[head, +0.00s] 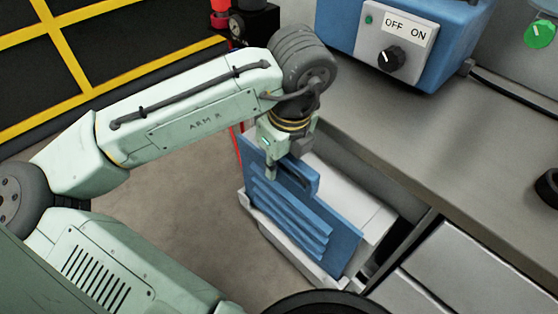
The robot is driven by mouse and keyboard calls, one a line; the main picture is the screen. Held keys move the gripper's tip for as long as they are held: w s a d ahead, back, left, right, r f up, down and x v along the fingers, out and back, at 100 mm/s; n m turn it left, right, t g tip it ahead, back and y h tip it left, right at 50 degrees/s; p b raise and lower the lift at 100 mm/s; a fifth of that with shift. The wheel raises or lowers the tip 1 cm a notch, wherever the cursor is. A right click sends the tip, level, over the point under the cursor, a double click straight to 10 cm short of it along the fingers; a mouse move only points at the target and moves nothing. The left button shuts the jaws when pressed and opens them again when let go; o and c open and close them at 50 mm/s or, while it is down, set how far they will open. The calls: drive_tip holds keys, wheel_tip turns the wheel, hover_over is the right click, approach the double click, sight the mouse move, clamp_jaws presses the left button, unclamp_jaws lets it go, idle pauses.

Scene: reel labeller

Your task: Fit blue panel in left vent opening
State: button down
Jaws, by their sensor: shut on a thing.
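The blue panel (292,218) has slanted slats and a raised top edge with a slot-shaped handle. It stands tilted at the white housing (376,213) beside the bench. My gripper (283,172) is shut on the panel's top edge near the handle. The panel's lower edge is close to the white rim (290,258) of the housing. I cannot tell whether it sits inside the rim or only in front of it. The left vent opening is not visible; the panel may cover it.
The grey bench (385,140) runs along the right, with a blue control box (430,68) bearing a black OFF/ON knob (391,59). A green button (539,34) is at the upper right. Yellow-framed dark fencing (110,55) stands at the upper left. Bare floor (185,205) lies left of the panel.

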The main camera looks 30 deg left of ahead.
idle(0.4)
drive_tip(key=shift+f+b, duration=0.4)
drive_tip(key=shift+f, duration=0.1)
drive_tip(key=shift+r, duration=0.1)
drive_tip(key=shift+w+d+r+p, duration=0.1)
drive_tip(key=shift+d+r+p, duration=0.2)
drive_tip(key=shift+p, duration=0.3)
drive_tip(key=shift+a+f, duration=0.1)
drive_tip(key=shift+f, duration=0.05)
drive_tip(key=shift+a+r+p, duration=0.2)
drive_tip(key=shift+r+p, duration=0.1)
drive_tip(key=shift+p, duration=0.05)
drive_tip(key=shift+f, duration=0.15)
idle(0.4)
